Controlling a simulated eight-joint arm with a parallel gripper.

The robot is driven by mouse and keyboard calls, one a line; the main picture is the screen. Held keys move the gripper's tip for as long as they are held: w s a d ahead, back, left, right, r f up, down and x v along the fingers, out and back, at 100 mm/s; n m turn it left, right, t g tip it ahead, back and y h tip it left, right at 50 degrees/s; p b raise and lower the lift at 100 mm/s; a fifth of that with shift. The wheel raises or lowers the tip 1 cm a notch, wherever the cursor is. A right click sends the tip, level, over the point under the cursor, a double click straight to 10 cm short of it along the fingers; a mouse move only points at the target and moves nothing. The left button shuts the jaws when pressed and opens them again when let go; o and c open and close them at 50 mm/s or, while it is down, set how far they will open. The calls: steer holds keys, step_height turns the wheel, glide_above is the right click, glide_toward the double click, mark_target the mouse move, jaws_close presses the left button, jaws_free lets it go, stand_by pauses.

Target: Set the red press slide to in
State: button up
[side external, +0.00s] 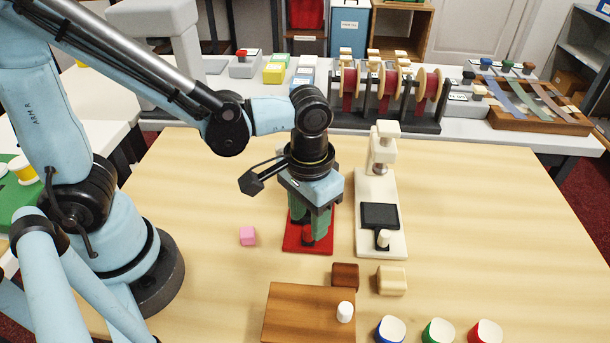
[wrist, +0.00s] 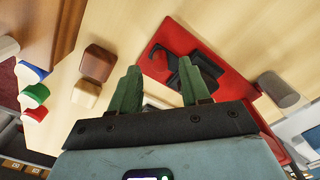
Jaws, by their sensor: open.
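The red press (side external: 297,246) stands on the wooden table, mostly covered by my gripper in the side view. A red upright knob (side external: 308,233) shows low at my fingers. In the wrist view the red base (wrist: 222,65) carries a dark part (wrist: 187,78), partly behind my right finger. My gripper (side external: 311,222) points down over the press. In the wrist view its green fingers (wrist: 159,68) are apart, with part of the red and dark press between them. I cannot tell whether they touch the knob. The slide's exact position is hidden.
A cream press (side external: 366,241) with a black pad stands close right. Brown (side external: 345,275) and cream (side external: 391,281) blocks, a brown board (side external: 300,313) and several coloured cups (side external: 438,331) are in front. Ribbon spools (side external: 388,90) stand behind.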

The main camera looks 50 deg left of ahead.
steer(key=shift+f, duration=1)
jaws_close()
